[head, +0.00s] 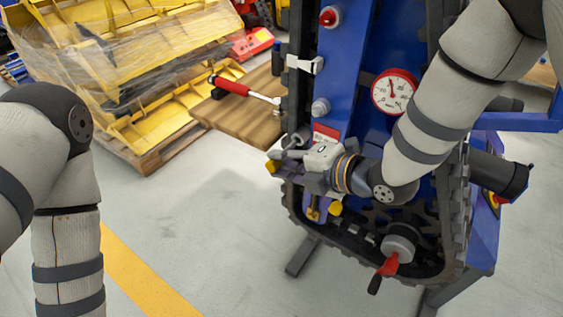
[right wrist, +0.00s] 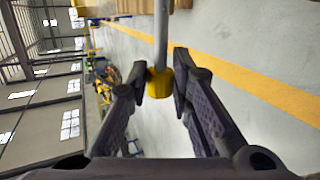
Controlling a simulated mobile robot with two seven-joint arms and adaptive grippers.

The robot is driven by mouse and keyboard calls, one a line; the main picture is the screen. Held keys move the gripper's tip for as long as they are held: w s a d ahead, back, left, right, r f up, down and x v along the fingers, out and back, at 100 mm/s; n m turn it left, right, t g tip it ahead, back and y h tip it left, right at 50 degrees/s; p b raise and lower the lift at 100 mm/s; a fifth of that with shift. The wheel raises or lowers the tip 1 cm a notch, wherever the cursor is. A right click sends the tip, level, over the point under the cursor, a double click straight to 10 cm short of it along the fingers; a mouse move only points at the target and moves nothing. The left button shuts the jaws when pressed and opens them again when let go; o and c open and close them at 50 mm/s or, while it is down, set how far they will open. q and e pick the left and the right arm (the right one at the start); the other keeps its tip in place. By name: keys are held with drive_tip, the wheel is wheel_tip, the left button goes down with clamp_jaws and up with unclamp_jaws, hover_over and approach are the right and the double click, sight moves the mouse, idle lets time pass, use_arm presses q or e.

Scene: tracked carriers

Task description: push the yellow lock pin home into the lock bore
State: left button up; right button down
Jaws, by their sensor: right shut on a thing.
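The yellow lock pin (right wrist: 160,84) is between the fingertips of my right gripper (right wrist: 161,76) in the right wrist view, its grey shaft running up out of the picture. In the head view my right gripper (head: 277,160) reaches left across the front of the blue tracked carrier (head: 345,60). A small yellow end (head: 271,167) shows at its fingertips, and the gripper body hides most of the pin. I cannot make out the lock bore or whether the pin's shaft is in it. My left arm comes in at the left; its gripper is out of view.
A red-handled tool (head: 232,87) sticks out left of the carrier. A gauge (head: 394,91), a second yellow knob (head: 336,208) and a red-handled crank (head: 388,265) are close to my right arm. A pallet with wrapped yellow parts (head: 130,50) stands behind.

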sight(295, 144)
use_arm(q)
drive_tip(key=shift+s+f+g+b, duration=0.3)
drive_tip(key=shift+s+f+b, duration=0.3)
drive_tip(key=shift+s+f, duration=0.25)
use_arm(e)
drive_tip(key=shift+w+d, duration=0.9)
drive_tip(key=shift+w, duration=0.3)
drive_tip(key=shift+w+d, duration=0.85)
drive_tip(key=shift+w, duration=0.3)
drive_tip(key=c, duration=1.4)
unclamp_jaws()
drive_tip(key=shift+o, duration=0.2)
drive_tip(key=shift+w+d, duration=0.1)
drive_tip(key=v, duration=1.2)
